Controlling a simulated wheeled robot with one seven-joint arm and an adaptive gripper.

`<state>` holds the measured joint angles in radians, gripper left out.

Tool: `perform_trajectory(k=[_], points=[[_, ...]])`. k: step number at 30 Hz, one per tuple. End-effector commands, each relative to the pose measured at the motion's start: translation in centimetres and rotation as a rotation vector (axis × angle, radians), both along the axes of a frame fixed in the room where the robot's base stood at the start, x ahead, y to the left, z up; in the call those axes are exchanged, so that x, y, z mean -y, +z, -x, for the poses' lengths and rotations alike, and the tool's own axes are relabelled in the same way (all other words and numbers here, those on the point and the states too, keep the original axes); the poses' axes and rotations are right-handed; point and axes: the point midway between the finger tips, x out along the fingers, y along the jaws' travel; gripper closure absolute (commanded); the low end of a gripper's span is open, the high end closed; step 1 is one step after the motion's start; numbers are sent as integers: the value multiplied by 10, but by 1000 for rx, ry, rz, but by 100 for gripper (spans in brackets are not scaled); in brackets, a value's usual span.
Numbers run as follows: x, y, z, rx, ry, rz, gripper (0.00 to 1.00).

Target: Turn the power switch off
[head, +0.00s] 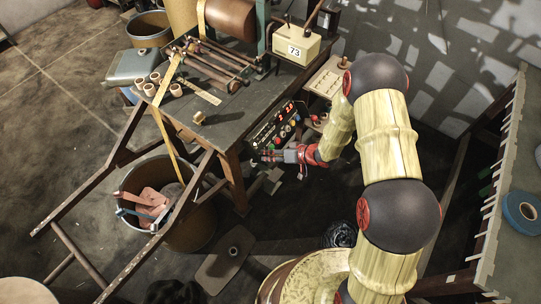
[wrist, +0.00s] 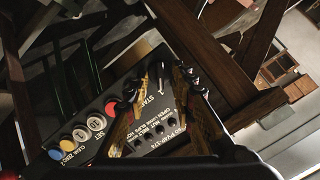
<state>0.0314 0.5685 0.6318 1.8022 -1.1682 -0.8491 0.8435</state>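The black control panel (head: 268,133) hangs at the side of the work table, with a red lit display and coloured buttons. It also shows tilted in the wrist view (wrist: 95,106). My gripper (head: 270,156) is low at the panel's near side. In the wrist view my gripper (wrist: 160,85) has its two fingers apart, over the panel's upper right part. A small pale lever (wrist: 161,77) shows between the fingertips, by partly hidden lettering; I cannot tell for certain whether it is the power switch. Contact between fingers and panel cannot be told.
The wooden work table (head: 235,115) carries rollers, a copper drum (head: 230,17) and several small spools. A yellow box marked 73 (head: 294,50) stands at its back right. A round bin (head: 190,225) is below left. A blue tape roll (head: 522,210) lies on the right bench.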

Motion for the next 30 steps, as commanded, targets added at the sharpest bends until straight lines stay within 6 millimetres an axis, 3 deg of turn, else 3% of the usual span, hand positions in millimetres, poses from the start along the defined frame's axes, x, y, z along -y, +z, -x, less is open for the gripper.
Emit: perform_trajectory(k=[8,21,30], points=[[-1,0,-1,0,0,0,76],[-1,0,-1,0,-1,1,100],[0,0,-1,0,-1,1,100]])
